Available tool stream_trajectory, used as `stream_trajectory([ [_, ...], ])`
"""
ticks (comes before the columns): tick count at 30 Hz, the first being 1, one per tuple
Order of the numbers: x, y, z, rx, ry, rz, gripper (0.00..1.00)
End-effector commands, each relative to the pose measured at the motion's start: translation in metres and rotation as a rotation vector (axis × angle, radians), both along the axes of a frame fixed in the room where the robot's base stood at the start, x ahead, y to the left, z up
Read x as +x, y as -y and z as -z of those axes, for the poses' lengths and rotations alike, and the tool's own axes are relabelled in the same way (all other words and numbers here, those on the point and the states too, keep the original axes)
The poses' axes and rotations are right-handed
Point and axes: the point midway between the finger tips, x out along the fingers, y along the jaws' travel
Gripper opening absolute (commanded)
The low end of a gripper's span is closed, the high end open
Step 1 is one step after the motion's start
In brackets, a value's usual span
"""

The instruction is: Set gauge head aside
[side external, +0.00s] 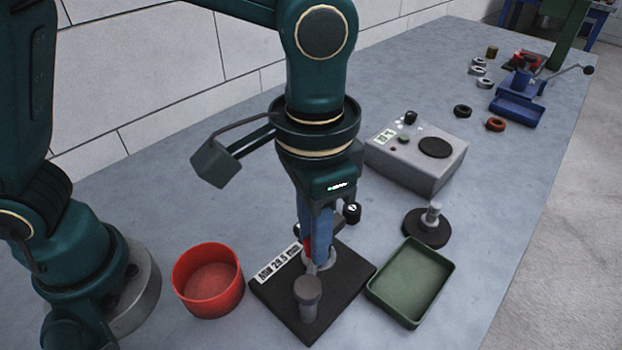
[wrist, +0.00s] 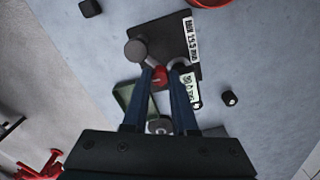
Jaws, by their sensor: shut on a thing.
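My gripper (side external: 318,248) points down over the dark base plate (side external: 345,270), which carries a "MIN 29.5 mm" label. It is shut on what seems to be the gauge head, whose red part (side external: 307,243) shows between the blue fingers. In the wrist view the red part (wrist: 160,76) lies between the fingertips (wrist: 163,72), with a pale green-white display or label (wrist: 189,88) beside it. The fingers hide most of the head. I cannot tell whether it still touches the plate. A grey capped post (side external: 308,295) stands on the plate's front part.
A red round bowl (side external: 208,282) is left of the plate, and a green tray (side external: 447,280) is right. A round black stand with a grey post (side external: 427,228) stands behind the tray. A grey instrument box (side external: 415,158) and blue vise (side external: 520,105) are farther back.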

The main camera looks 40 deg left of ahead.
Motion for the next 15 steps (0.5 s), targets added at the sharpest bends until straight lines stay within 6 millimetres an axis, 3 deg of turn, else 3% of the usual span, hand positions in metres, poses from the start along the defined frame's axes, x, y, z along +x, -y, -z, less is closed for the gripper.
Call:
stream_trajectory([
  [8,0.0014,0.0015,-0.0013,-0.001,0.003,0.035,0.0],
  [15,0.0042,0.0067,-0.0017,-0.001,0.002,0.168,0.0],
])
